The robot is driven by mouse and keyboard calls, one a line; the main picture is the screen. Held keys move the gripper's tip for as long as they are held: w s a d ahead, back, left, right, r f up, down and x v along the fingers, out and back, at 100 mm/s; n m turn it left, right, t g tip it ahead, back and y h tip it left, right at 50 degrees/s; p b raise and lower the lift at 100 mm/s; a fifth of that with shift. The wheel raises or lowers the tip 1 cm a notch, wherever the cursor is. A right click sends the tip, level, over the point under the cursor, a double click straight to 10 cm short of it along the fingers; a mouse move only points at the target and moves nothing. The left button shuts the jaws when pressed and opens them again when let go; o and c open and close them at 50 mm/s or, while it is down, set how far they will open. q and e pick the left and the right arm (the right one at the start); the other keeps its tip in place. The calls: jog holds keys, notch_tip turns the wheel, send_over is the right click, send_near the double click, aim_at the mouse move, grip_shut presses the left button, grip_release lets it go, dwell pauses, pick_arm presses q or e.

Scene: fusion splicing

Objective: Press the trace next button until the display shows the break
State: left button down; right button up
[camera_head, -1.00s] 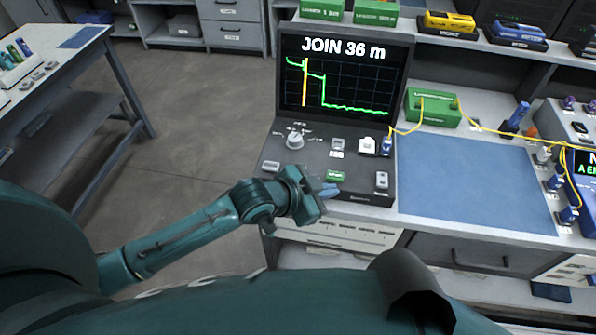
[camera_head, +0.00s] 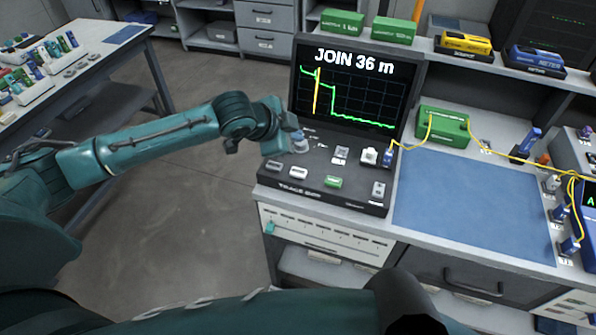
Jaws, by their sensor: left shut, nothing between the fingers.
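The trace unit (camera_head: 330,172) stands on the bench with its raised display (camera_head: 352,88). The display reads "JOIN 36 m" above a green stepped trace, with an orange upright marker on the trace's left part. Several controls sit on the panel: two pale buttons (camera_head: 299,172) at front left, a green button (camera_head: 333,182), a grey switch (camera_head: 378,190) and a round knob (camera_head: 300,144). Small labels are too blurred to read. My left gripper (camera_head: 291,138) is shut and empty at the knob, partly hiding it; I cannot tell whether they touch. My right gripper is not in view.
A green box (camera_head: 442,125) with yellow fibre stands right of the unit. A blue mat (camera_head: 470,205) lies clear on the bench. Yellow and blue meters (camera_head: 468,44) stand on the shelf behind. Another table (camera_head: 85,75) with small items is at left.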

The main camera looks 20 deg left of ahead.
aim_at(295, 174)
pick_arm(q)
jog(key=shift+f, duration=0.1)
